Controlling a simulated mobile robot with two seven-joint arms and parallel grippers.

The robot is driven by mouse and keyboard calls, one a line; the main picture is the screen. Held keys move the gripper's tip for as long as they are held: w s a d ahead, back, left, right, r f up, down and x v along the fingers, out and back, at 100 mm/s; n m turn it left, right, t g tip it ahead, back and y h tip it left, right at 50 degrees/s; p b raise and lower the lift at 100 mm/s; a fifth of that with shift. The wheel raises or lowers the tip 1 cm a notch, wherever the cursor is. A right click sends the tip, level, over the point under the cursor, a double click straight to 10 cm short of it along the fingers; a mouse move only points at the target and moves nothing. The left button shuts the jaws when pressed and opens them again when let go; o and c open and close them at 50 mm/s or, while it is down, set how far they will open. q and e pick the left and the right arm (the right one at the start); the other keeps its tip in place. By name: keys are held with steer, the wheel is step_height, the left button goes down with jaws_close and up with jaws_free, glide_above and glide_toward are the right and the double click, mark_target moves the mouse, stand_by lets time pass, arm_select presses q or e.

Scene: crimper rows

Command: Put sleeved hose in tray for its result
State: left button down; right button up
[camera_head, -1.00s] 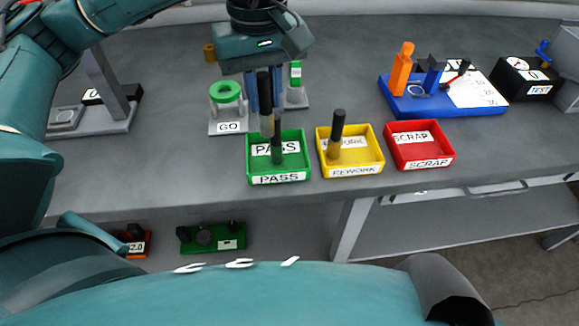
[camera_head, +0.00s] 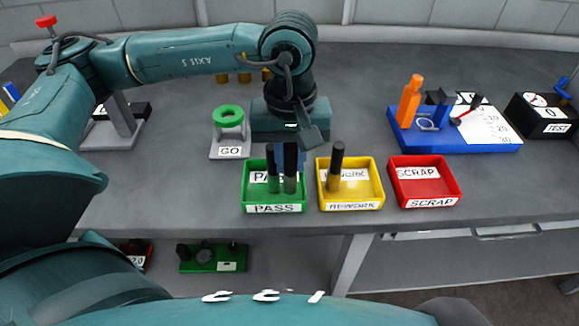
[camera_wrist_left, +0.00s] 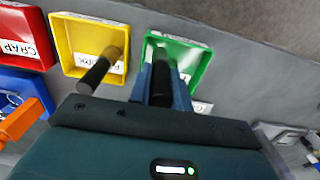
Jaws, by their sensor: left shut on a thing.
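My left gripper (camera_head: 290,160) is over the green PASS tray (camera_head: 274,208), shut on a dark sleeved hose (camera_head: 290,181). That hose stands upright, with its lower end down inside the tray; I cannot tell whether it touches the floor. Another dark hose (camera_head: 273,181) stands just left of it in the same tray. In the left wrist view, the blue fingers (camera_wrist_left: 163,90) flank the black hose (camera_wrist_left: 163,72) in front of the green tray (camera_wrist_left: 204,62). My right gripper is not in view.
A yellow REWORK tray (camera_head: 352,206) beside it holds an upright hose (camera_head: 336,168). A red SCRAP tray (camera_head: 432,203) looks empty. A GO gauge with a green ring (camera_head: 228,116) stands behind left. A blue fixture (camera_head: 455,141) and black TEST box (camera_head: 540,118) are at right.

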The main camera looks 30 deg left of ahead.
mark_target(290, 170)
arm_select(q)
step_height(290, 170, down, 3)
steer(key=shift+f, duration=0.1)
steer(key=c, duration=1.8)
jaws_free()
steer(key=shift+f, duration=0.1)
steer(key=o, duration=0.5)
steer(key=shift+r, duration=0.3)
step_height(290, 170, up, 11)
steer(key=shift+f+b, duration=0.2)
steer(key=shift+b, duration=0.15)
steer(key=shift+r, duration=0.7)
